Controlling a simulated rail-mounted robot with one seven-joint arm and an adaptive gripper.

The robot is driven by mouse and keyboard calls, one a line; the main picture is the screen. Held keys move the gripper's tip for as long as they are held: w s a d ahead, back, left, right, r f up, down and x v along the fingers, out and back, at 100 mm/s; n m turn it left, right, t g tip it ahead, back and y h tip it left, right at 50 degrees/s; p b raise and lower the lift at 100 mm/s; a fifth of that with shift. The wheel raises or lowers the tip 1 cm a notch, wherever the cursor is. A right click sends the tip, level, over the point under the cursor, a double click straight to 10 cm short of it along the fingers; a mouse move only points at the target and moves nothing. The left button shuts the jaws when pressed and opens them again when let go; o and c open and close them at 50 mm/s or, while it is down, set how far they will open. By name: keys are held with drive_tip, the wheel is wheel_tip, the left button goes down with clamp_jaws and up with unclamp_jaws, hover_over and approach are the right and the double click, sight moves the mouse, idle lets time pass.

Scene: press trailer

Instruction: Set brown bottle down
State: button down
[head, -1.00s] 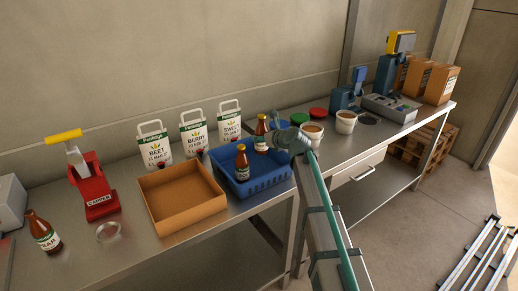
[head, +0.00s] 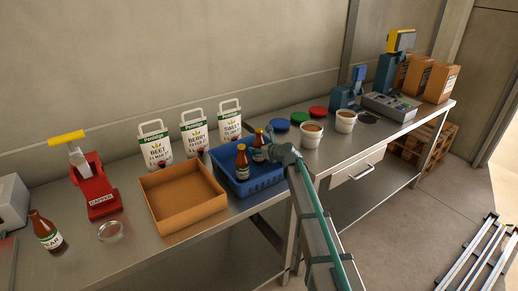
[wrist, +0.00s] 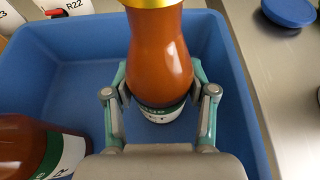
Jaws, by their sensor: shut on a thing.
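My gripper (head: 268,152) is shut on a brown bottle (head: 258,146) with a gold cap and a white and green label. In the wrist view the held bottle (wrist: 160,55) stands upright between the two fingers (wrist: 160,98), inside the outline of the blue crate (wrist: 75,50). The blue crate also shows in the head view (head: 262,184); the bottle is at its back right part. Whether the bottle's base touches the crate floor is hidden. A second brown bottle (head: 242,164) stands in the crate to the left, and shows at the lower left in the wrist view (wrist: 30,148).
An empty cardboard tray (head: 185,222) sits left of the crate. White pouches (head: 193,132) stand behind. A blue lid (head: 280,125) and white tubs (head: 312,135) are to the right. A red capper (head: 97,190) and another brown bottle (head: 46,232) are at the left.

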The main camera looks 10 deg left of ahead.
drive_tip(key=shift+f, duration=0.1)
drive_tip(key=shift+c, duration=1.8)
unclamp_jaws()
drive_tip(key=shift+s+r, duration=0.1)
drive_tip(key=shift+r, duration=0.1)
drive_tip(key=b+v, duration=0.2)
drive_tip(key=v, duration=1)
